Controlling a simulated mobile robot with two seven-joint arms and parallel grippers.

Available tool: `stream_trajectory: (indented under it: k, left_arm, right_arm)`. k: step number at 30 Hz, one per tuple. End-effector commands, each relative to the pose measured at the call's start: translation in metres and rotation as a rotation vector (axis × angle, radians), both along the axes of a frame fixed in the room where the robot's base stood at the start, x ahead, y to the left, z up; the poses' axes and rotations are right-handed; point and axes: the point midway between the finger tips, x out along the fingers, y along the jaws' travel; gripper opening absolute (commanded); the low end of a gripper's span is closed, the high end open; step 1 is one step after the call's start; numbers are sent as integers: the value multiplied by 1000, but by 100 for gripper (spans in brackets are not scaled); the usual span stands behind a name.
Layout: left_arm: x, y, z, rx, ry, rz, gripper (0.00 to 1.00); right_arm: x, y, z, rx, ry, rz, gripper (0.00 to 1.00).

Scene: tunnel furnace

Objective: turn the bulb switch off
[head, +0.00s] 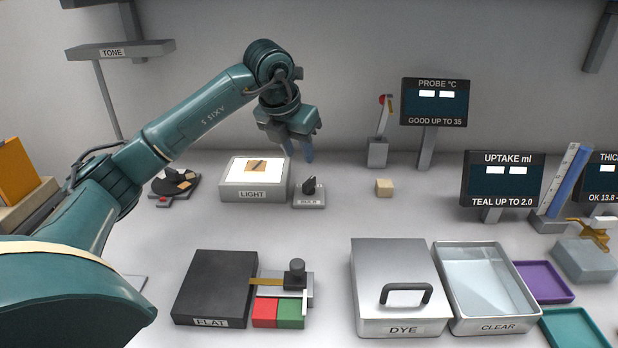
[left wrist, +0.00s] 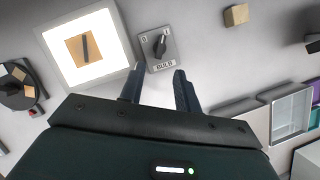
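The bulb switch (head: 309,194) is a small grey plate with a dark rotary knob, standing on the table right of the light box. In the left wrist view the switch plate (left wrist: 164,66) shows the label BULB and marks that look like 0 and 1; the knob seems to lean toward the right-hand mark. The light box (head: 253,194) has a bright white top with a tan square on it. My left gripper (head: 298,151) is open and empty, above and behind the switch in the head view. In the left wrist view its fingertips (left wrist: 157,76) lie just below the switch. My right gripper is not in view.
A dark round device (head: 176,184) stands left of the light box. A small wooden cube (head: 384,187) lies right of the switch. The black FLAT box (head: 214,286) and the metal DYE box (head: 396,270) stand nearer. Table around the switch is clear.

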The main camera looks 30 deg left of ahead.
Motion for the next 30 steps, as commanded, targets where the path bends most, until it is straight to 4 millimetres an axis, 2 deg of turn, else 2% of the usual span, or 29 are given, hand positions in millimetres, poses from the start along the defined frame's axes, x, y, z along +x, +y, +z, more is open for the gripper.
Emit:
stream_trajectory:
  k: [1, 6, 13, 18, 27, 30]
  left_arm:
    - [4, -1, -12, -2, 6, -1, 33]
    - [18, 0, -46, -2, 4, -1, 33]
    - [32, 0, -79, -2, 3, -3, 33]
    - [37, 1, -89, -1, 0, -2, 33]
    - [38, 0, -91, -1, -1, -3, 33]
    - [38, 0, -91, -1, 0, -3, 25]
  right_arm:
    - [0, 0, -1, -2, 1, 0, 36]
    - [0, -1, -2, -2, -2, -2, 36]
    - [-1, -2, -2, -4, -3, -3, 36]
    - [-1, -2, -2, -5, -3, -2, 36]
    - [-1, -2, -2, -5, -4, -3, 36]
    - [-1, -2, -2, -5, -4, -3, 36]
